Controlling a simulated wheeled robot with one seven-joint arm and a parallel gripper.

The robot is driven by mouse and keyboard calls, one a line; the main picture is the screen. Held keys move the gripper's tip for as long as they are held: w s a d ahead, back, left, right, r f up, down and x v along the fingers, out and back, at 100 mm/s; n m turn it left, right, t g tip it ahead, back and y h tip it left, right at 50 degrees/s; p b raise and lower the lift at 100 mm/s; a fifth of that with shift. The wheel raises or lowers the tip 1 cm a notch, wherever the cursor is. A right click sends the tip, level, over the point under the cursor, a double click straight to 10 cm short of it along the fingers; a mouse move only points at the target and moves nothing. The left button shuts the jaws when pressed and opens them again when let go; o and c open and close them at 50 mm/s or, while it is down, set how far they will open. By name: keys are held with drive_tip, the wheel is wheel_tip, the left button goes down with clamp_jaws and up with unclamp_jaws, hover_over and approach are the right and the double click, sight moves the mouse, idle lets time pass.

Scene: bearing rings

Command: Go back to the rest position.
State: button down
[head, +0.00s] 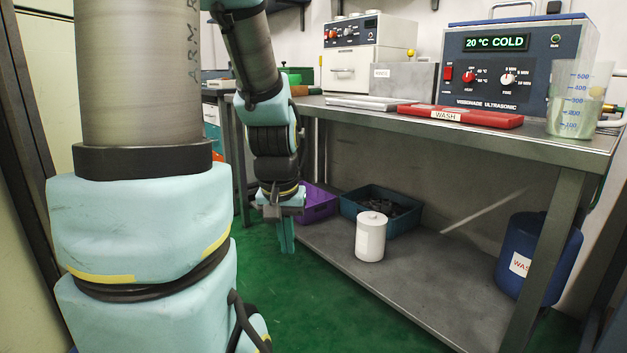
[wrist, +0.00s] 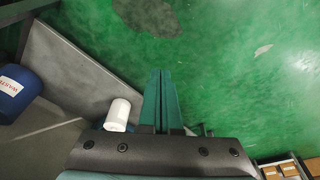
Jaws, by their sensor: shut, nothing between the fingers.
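My gripper (head: 286,236) hangs pointing down in the head view, in front of the left end of the workbench and above the green floor. Its fingers are shut with nothing between them. In the wrist view my gripper (wrist: 160,75) shows its two teal fingers together over the floor. Nothing touches the fingers in either view.
A workbench (head: 450,142) stands at right, with an ultrasonic bath (head: 510,70), a red WASH tray (head: 470,117) and a beaker (head: 577,105) on top. Its lower shelf (head: 400,290) holds a white container (head: 371,238), bins (head: 350,205) and a blue drum (head: 540,255). Green floor (head: 320,310) is clear.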

drive_tip(key=s+a+f+g, duration=0.1)
drive_tip(key=s+a, duration=0.1)
drive_tip(key=s, duration=0.2)
wheel_tip(320, 180, up, 38)
drive_tip(key=p, duration=3.8)
drive_tip(key=shift+w+d, duration=0.2)
drive_tip(key=shift+w, duration=0.2)
drive_tip(key=c, duration=1.6)
unclamp_jaws()
drive_tip(key=shift+f, duration=0.15)
